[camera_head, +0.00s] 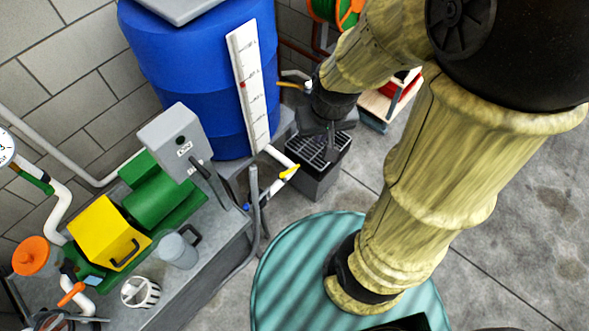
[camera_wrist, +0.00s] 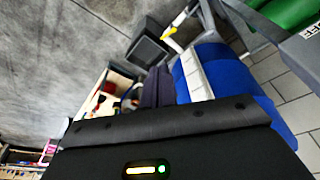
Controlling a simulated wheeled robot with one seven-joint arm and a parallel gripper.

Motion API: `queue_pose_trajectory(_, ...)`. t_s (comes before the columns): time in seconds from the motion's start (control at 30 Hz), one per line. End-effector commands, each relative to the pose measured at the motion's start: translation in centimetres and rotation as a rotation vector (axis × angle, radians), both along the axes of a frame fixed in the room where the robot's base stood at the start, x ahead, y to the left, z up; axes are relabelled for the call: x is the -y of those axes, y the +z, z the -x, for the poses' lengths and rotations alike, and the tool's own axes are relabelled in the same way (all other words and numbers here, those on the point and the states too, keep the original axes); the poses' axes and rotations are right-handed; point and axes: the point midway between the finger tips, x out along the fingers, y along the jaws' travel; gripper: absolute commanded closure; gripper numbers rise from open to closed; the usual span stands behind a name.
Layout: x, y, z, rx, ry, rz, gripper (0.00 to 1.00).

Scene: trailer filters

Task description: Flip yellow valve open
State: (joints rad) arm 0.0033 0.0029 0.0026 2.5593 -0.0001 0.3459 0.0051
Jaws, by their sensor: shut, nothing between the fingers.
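A yellow valve handle (camera_head: 289,172) sits on a white pipe low at the front of the blue tank (camera_head: 190,60). The yellow handle also shows in the wrist view (camera_wrist: 170,31), near the top. A second, orange-yellow handle (camera_head: 291,85) is beside a white pipe, just left of my wrist. My gripper (camera_head: 331,153) points down, shut and empty, over or in front of a black grated box. It is right of the lower yellow handle and apart from it. In the wrist view, my gripper's dark fingers (camera_wrist: 158,88) show in the middle, with the tank to their right.
The grated black box (camera_head: 316,168) stands on the floor by the tank. A bench with a green and yellow machine (camera_head: 108,232) is at left. A green hose reel (camera_head: 325,10) and an open red-and-white box (camera_head: 385,105) are behind my arm. Concrete floor is clear at right.

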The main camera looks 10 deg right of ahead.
Motion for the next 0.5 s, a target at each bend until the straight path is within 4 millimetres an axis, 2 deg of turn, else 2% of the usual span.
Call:
queue_pose_trajectory(0.17,0.4,-3.8,-1.1,0.007,-0.068,-0.014,1.0)
queue_pose_trajectory(0.5,1.5,-17.4,-5.8,0.053,-0.371,-0.138,1.0)
